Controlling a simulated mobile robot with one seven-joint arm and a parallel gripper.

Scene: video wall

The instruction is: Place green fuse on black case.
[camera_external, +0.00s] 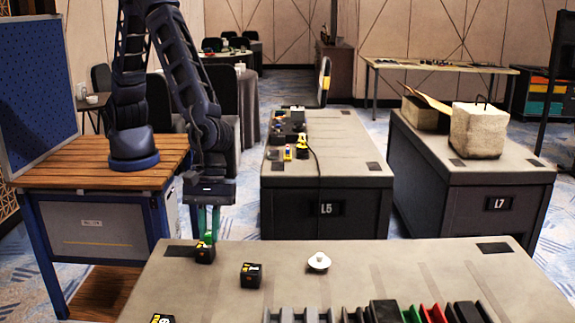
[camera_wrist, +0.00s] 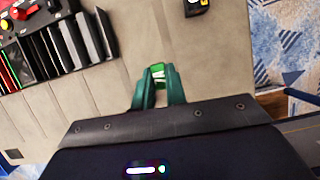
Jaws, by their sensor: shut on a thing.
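My gripper (camera_external: 207,232) has green fingers and points down at the near table's far left. In the wrist view, its fingertips (camera_wrist: 158,82) close around a small bright green piece with a white mark, the green fuse (camera_wrist: 158,72). A small black case (camera_external: 204,254) with yellow marks sits just below the fingers in the external view; I cannot tell whether it touches the fuse. A black-and-yellow case (camera_wrist: 195,7) also shows at the wrist view's top.
A white disc-like object (camera_external: 318,262) lies on the near table (camera_external: 400,265). A row of grey, black, green and red upright parts (camera_external: 385,312) fills its front. Bare tabletop lies to the right.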

